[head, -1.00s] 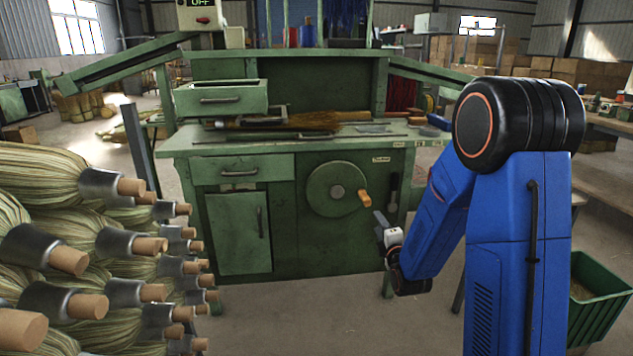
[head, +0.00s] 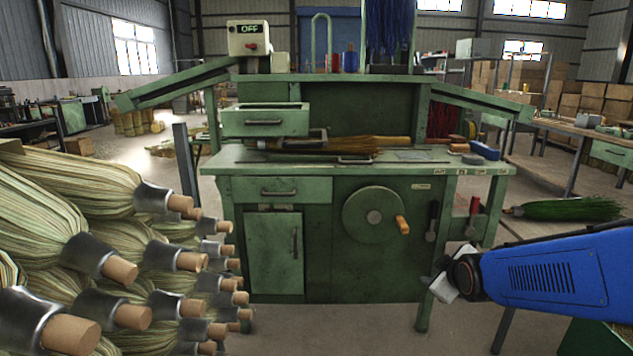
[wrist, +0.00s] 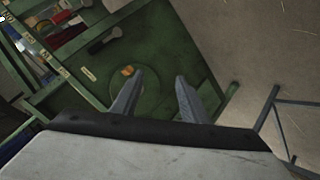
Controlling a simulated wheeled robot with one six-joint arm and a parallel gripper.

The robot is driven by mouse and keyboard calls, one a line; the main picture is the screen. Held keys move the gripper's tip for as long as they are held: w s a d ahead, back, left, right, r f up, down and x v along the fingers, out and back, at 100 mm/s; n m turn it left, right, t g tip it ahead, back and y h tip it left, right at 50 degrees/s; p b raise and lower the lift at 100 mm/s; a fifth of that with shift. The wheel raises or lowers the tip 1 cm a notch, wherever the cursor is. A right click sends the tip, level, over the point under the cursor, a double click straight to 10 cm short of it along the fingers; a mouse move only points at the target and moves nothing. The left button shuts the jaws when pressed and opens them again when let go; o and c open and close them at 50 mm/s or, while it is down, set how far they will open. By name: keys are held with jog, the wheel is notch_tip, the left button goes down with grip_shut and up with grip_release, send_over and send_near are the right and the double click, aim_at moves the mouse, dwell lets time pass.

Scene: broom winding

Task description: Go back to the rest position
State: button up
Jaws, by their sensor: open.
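My gripper (head: 440,285) is at the lower right in the head view, at the end of my blue arm, in front of the green winding bench (head: 267,190). The wrist view shows its two fingers (wrist: 158,95) apart with nothing between them. The bench's round wheel (head: 373,213) with its orange handle (head: 402,225) is to the left of my gripper, and the two are apart. In the wrist view the handle (wrist: 128,71) shows beyond the fingers. A broom (head: 330,143) lies on the bench top. The control box (head: 248,38) reads OFF.
A stack of brooms (head: 110,260) with wooden handle ends fills the left side, close by. An open drawer (head: 265,119) juts out above the bench top. A green bundle (head: 570,209) lies at the right. Bare floor shows in front of the bench.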

jog(key=s+a+r+m+g, duration=0.1)
jog(key=s+m+g, duration=0.5)
jog(key=s, duration=2.2)
jog(key=m, duration=0.2)
jog(key=shift+a+r+m, duration=0.2)
jog(key=shift+a+m, duration=0.1)
jog(key=shift+m, duration=0.1)
